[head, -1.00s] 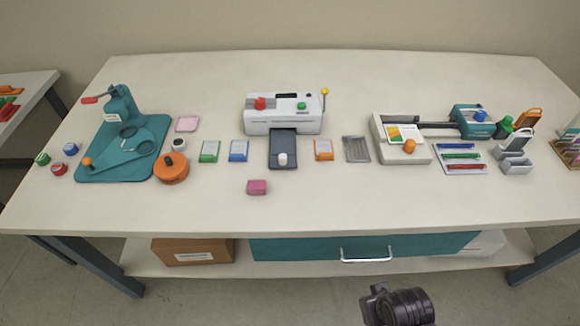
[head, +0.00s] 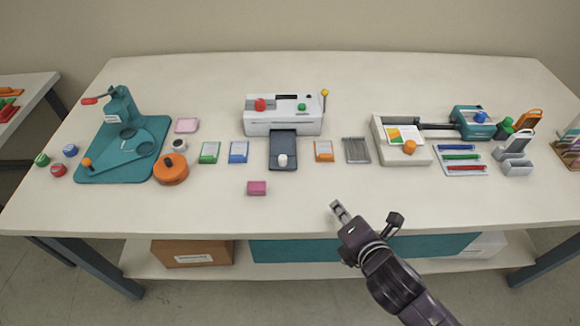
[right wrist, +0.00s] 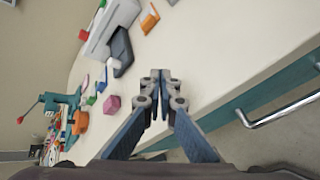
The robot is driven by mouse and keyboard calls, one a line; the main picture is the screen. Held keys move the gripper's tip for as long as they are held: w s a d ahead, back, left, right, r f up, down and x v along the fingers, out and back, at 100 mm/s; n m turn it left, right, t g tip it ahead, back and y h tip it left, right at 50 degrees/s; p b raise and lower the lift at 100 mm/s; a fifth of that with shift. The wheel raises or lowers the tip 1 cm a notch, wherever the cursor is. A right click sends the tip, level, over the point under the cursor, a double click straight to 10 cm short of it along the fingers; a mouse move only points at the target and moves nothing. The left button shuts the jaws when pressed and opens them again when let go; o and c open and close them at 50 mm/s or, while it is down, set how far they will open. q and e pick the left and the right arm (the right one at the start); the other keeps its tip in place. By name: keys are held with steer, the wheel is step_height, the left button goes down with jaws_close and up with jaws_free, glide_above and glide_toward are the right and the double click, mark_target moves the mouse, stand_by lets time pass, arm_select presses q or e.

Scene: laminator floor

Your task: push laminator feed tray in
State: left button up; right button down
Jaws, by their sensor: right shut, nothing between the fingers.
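The laminator (head: 283,121) is a white box with a red knob, a green knob and a yellow-tipped lever, at the back middle of the table. Its dark feed tray (head: 283,163) sticks out of its front and carries a white knob (head: 282,160). The tray also shows in the right wrist view (right wrist: 121,52). My right gripper (head: 338,208) is shut and empty, over the table's front edge, in front and to the right of the tray and apart from it. In the right wrist view its fingertips (right wrist: 161,78) meet. My left gripper is not in view.
A pink block (head: 257,188) lies in front of the tray, to its left. A blue-framed card (head: 238,151) and an orange-framed card (head: 324,150) flank the tray. A grey slotted plate (head: 357,150) lies further right. The front strip of table is mostly clear.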

steer(key=a+n+y, duration=0.1)
steer(key=n, duration=0.2)
steer(key=w+a+r+n+y, duration=0.1)
steer(key=n, duration=0.3)
steer(key=w+a+n+t+y, duration=0.1)
steer(key=a+n, duration=0.1)
steer(key=n, duration=0.2)
steer(key=shift+r, duration=0.4)
steer(key=n, duration=0.1)
steer(key=a+n+y, duration=0.1)
steer(key=n, duration=0.1)
steer(key=shift+r, duration=0.1)
steer(key=shift+w+a, duration=0.15)
steer(key=p, duration=0.2)
glide_toward(290, 155)
steer(key=a, duration=0.2)
steer(key=w+a, duration=0.1)
steer(key=a, duration=0.1)
steer(key=shift+w+a+f, duration=0.2)
steer(key=shift+w+f, duration=0.05)
steer(key=w, duration=0.7)
steer(key=shift+w+b, duration=0.25)
steer(key=shift+b, duration=0.15)
steer(key=shift+d+r, duration=0.1)
